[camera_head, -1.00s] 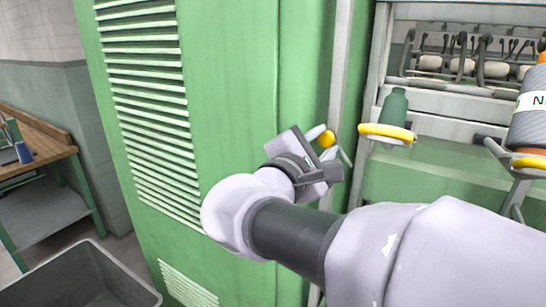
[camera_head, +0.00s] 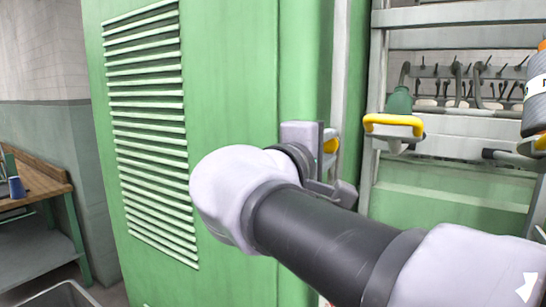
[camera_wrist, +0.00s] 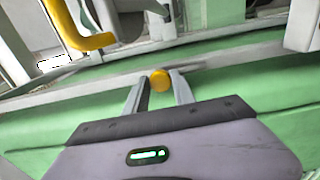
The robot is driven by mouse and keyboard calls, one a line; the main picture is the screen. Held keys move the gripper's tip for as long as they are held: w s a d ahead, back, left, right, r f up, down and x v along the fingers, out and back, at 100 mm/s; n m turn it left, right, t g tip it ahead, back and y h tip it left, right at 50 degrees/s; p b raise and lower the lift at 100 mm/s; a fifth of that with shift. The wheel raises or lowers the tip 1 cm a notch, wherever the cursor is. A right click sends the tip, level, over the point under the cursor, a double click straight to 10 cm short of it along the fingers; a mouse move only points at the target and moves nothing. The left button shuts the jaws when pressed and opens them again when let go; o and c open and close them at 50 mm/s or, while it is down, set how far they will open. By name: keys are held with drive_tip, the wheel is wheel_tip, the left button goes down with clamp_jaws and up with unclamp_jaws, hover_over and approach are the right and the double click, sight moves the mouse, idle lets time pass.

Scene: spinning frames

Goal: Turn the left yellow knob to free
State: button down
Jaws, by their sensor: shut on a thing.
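The yellow knob (camera_wrist: 159,80) shows as a small round disc between my two fingertips in the wrist view. My gripper (camera_wrist: 158,88) is shut on it, with a grey finger on each side. In the head view the knob (camera_head: 330,145) is partly hidden behind my gripper (camera_head: 328,160), at the right edge of the green cabinet by a pale upright post. The knob's turn position cannot be read from these frames.
The green louvred cabinet (camera_head: 230,80) stands left of my arm. A yellow-rimmed holder (camera_head: 393,122) with a green bobbin (camera_head: 399,101) is right of the post. A grey bin (camera_head: 65,297) and a wooden bench (camera_head: 35,182) are at lower left.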

idle(0.5)
drive_tip(key=c, duration=1.4)
unclamp_jaws()
drive_tip(key=shift+o, duration=0.2)
drive_tip(key=p+v, duration=0.4)
drive_tip(key=v, duration=1.3)
drive_tip(key=shift+s, duration=0.15)
